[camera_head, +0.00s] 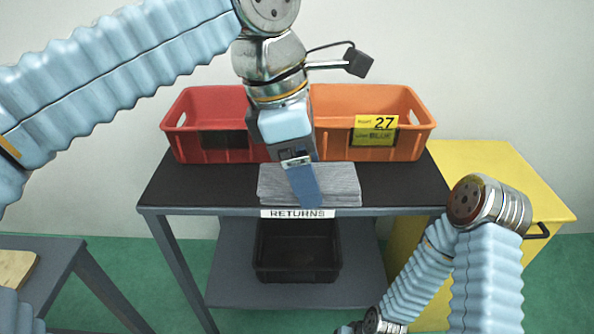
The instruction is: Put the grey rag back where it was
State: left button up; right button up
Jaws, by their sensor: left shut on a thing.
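The grey rag (342,184) is a flat, folded grey cloth at the front middle of the dark cart top (205,187), just behind the RETURNS label (311,213). My left gripper (304,188) reaches down from above and is shut on the rag. Its blue finger covers the middle of the cloth. The rag looks to be at the level of the cart top; I cannot tell whether it touches it. My right arm shows at the lower right, but its gripper is out of view.
A black crate (297,270) sits on the lower shelf. A yellow cabinet (500,160) is at right, a grey table (60,262) at left.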

pick_arm(q)
jog(key=w+f, duration=0.2)
jog(key=w, duration=0.2)
jog(key=w+a+f, duration=0.1)
jog(key=w+f, duration=0.2)
jog(key=w, duration=0.1)
jog(key=w+f, duration=0.3)
jog(key=w, duration=0.1)
jog(key=shift+a+f, duration=0.2)
jog(key=shift+a, duration=0.05)
jog(key=shift+w+f, duration=0.35)
jog(key=shift+f, duration=0.1)
jog(key=shift+w+f+b, duration=0.15)
jog(key=shift+f+b, duration=0.35)
jog(key=shift+f, duration=1.2)
jog(key=shift+f, duration=0.15)
jog(key=o, duration=0.9)
jog(key=shift+o, duration=0.2)
